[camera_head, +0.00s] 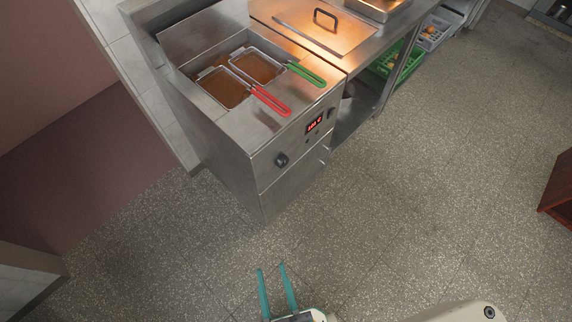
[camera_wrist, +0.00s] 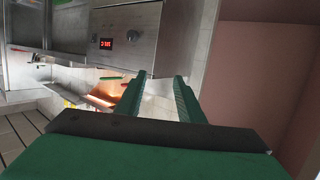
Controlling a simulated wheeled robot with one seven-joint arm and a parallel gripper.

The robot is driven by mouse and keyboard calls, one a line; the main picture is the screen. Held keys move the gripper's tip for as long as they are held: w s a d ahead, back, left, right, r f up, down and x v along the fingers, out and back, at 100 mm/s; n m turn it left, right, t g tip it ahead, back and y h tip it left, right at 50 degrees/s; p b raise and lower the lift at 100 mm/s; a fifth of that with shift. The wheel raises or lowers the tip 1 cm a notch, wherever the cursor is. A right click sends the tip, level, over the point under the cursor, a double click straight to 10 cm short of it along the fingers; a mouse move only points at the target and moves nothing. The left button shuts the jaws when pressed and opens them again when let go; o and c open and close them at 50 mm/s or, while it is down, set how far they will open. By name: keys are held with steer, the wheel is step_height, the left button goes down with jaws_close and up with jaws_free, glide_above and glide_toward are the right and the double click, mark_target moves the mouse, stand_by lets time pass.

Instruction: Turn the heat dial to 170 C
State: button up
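The heat dial (camera_head: 281,160) is a dark round knob on the front panel of the steel fryer (camera_head: 235,155). A red lit display (camera_head: 314,123) is on the same panel, to the right of the dial; its digits are too small to read surely. In the wrist view the display (camera_wrist: 106,43) shows at upper left, with the dark dial (camera_wrist: 133,36) just right of it. My gripper (camera_head: 271,268) has two teal fingers spread apart with nothing between them. It is in front of the fryer, well apart from the dial. The fingers (camera_wrist: 160,76) also show in the wrist view.
Two fryer baskets with a red handle (camera_head: 270,101) and a green handle (camera_head: 306,74) sit on top of the fryer, handles reaching over its front. A steel counter (camera_head: 345,58) with a green crate (camera_head: 392,62) below adjoins at right. The speckled floor in front is clear.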

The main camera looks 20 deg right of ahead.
steer(key=o, duration=0.4)
steer(key=w+d+f+g, duration=0.2)
steer(key=f, duration=0.6)
steer(key=w+d+f+g+h, duration=0.1)
steer(key=w+d+f, duration=0.2)
steer(key=f, duration=0.6)
steer(key=shift+d+f+m+g, duration=0.3)
steer(key=shift+d+g, duration=0.05)
steer(key=shift+g, duration=0.05)
steer(key=n+t+y, duration=0.5)
steer(key=n+y, duration=0.3)
steer(key=y, duration=0.1)
glide_toward(285, 164)
steer(key=x, duration=0.8)
